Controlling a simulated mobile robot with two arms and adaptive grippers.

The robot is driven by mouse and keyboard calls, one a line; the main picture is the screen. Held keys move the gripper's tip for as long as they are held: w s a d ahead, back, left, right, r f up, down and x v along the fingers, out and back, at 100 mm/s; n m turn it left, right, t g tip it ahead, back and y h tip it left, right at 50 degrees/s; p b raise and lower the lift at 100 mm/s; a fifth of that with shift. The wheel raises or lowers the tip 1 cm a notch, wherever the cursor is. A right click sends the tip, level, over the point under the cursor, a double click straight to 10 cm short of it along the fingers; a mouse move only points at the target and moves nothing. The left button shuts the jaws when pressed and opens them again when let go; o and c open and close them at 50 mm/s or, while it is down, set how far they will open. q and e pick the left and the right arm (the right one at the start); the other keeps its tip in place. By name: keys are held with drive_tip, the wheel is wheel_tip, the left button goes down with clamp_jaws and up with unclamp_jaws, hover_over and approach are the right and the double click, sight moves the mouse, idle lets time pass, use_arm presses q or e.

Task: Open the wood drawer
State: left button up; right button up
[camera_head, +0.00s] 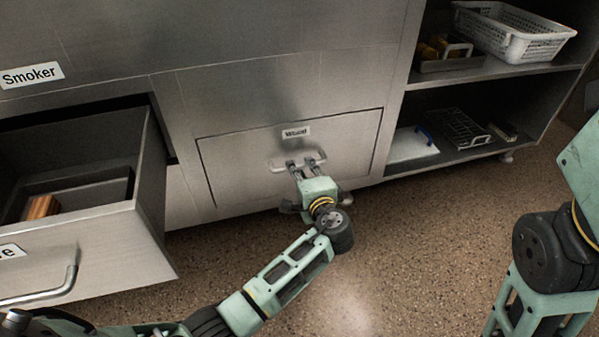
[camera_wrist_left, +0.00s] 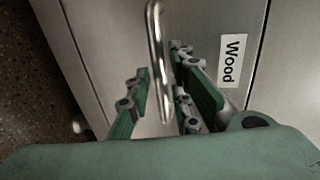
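The wood drawer (camera_head: 235,172) is a steel front with a "Wood" label (camera_head: 296,132) and a bar handle (camera_head: 283,168). It looks closed, flush with the cabinet. My left gripper (camera_head: 306,163) is at the handle. In the left wrist view its two fingers (camera_wrist_left: 160,95) are apart, with the bar handle (camera_wrist_left: 155,45) between them, nearer the right finger; contact cannot be told. The label also shows in the left wrist view (camera_wrist_left: 231,60). My right arm is at the right edge of the head view; its gripper is out of view.
Another drawer (camera_head: 90,245) stands pulled out on the left, with a wooden block (camera_head: 41,207) inside. A shelf unit (camera_head: 490,75) on the right holds a white perforated basket (camera_head: 515,45), a white board (camera_head: 408,146) and a wire rack (camera_head: 458,130). The speckled floor (camera_head: 400,240) in front is clear.

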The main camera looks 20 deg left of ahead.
use_arm(q)
drive_tip(key=shift+b+x, duration=0.45)
drive_tip(key=shift+x, duration=0.9)
drive_tip(key=shift+c, duration=0.3)
clamp_jaws()
